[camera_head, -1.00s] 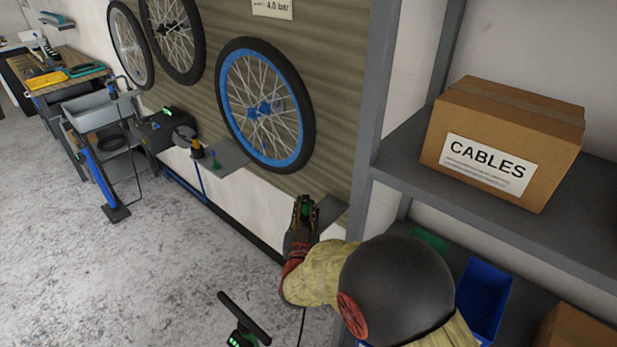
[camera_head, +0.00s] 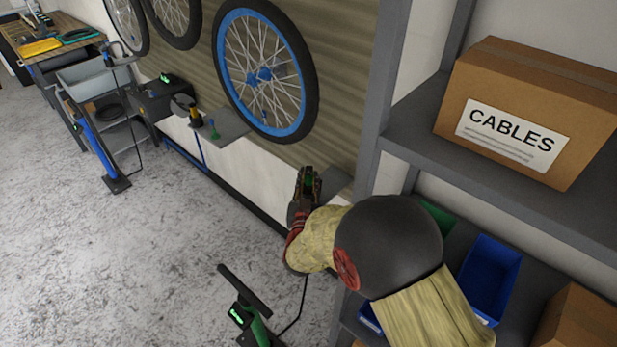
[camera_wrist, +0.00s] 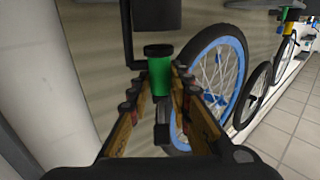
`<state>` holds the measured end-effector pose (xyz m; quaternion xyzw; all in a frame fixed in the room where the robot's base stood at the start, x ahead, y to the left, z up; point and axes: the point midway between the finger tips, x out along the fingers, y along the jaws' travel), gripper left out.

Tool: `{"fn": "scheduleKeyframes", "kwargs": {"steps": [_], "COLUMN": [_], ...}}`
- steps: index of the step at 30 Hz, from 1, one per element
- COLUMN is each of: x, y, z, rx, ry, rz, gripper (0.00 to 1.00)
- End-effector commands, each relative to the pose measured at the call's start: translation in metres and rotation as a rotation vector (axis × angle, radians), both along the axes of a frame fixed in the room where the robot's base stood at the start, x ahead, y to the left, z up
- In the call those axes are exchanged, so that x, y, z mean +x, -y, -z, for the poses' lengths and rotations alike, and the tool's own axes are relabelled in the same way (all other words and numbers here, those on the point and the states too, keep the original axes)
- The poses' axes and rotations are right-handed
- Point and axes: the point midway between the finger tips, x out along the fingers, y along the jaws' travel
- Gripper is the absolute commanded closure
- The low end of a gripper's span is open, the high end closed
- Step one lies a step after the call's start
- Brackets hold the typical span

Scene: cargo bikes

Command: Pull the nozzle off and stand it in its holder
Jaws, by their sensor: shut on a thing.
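My gripper (camera_head: 307,180) is shut on a green nozzle with a black rim. In the wrist view the nozzle (camera_wrist: 158,78) stands upright between the two fingers (camera_wrist: 160,105). In the head view only a little of its green shows between the fingers. The gripper is beside a small grey ledge (camera_head: 337,181) on the wall; I cannot tell whether the nozzle touches anything there. A green floor pump (camera_head: 255,325) with a black handle stands at the bottom, and a dark hose (camera_head: 299,312) rises from it towards my arm. I cannot tell which part is the nozzle's holder.
A blue-rimmed wheel (camera_head: 306,92) hangs on the panel. A grey shelf (camera_head: 229,126) below it carries yellow and green tools. A rack with a CABLES box (camera_head: 530,105) and a blue bin (camera_head: 489,276) stands close on the right.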

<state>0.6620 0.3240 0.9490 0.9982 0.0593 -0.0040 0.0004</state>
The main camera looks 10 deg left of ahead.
Motion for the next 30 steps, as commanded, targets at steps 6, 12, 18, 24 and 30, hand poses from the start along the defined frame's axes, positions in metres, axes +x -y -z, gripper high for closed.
{"fn": "scheduleKeyframes", "kwargs": {"steps": [6, 12, 18, 24, 30], "x": [0.0003, 0.0002, -0.0003, -0.001, -0.001], "y": [-0.0001, -0.0001, 0.0, 0.0002, 0.0002], "z": [-0.0006, -0.0005, 0.0026, 0.0052, 0.0046], "rx": [0.001, 0.001, 0.001, 0.001, 0.001], "ry": [0.002, 0.002, 0.002, 0.002, 0.002], "rz": [0.0, 0.0, 0.0, 0.0, 0.0], "gripper": [1.0, 1.0, 1.0, 1.0, 1.0]}}
